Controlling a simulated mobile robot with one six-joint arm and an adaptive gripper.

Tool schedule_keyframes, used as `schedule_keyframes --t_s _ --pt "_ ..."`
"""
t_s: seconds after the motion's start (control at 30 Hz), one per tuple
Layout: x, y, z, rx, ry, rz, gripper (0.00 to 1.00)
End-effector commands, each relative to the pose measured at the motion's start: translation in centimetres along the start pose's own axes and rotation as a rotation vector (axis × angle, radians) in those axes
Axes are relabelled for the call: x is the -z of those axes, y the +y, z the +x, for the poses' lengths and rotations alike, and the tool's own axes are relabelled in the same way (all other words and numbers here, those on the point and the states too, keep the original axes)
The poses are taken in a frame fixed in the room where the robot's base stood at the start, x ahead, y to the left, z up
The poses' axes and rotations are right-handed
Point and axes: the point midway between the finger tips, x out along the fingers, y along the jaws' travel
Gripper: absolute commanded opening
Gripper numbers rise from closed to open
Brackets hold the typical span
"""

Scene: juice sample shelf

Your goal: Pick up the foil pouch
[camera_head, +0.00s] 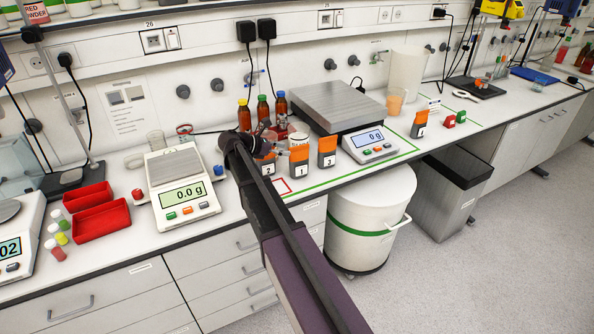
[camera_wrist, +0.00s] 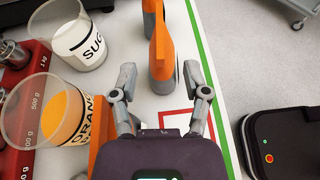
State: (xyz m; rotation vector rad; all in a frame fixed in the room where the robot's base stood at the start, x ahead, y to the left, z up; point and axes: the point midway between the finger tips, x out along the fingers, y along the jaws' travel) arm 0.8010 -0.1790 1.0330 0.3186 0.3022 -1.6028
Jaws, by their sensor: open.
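I cannot make out a foil pouch in either view; it may be hidden by my gripper or arm. My gripper (camera_wrist: 160,74) is open, with its two fingers spread apart and nothing seen held between the tips. An orange marker stand (camera_wrist: 162,52) shows just beyond the fingertips in the wrist view. In the head view my gripper (camera_head: 267,138) is over the bench among the numbered orange stands, in front of the brown bottles (camera_head: 262,110). A red outlined square (camera_wrist: 182,118) on the bench top shows partly beneath the right finger.
A beaker marked ORANGE (camera_wrist: 42,118) and a beaker with a SUC label (camera_wrist: 80,45) stand left of the gripper in the wrist view. A large scale (camera_head: 342,105) stands to the right, a small scale (camera_head: 178,190) to the left. A green line (camera_wrist: 212,85) runs near the bench edge.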

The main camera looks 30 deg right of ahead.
Motion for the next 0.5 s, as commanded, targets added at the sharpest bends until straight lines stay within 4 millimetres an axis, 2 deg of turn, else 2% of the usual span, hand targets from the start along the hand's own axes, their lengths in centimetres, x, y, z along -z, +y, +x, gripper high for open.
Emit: schedule_keyframes --t_s 0.13,0.5 --pt "0.06 -0.01 1.03 0.0 0.0 0.0 0.6" --pt "-0.05 0.0 1.23 0.0 0.0 0.0 0.6"
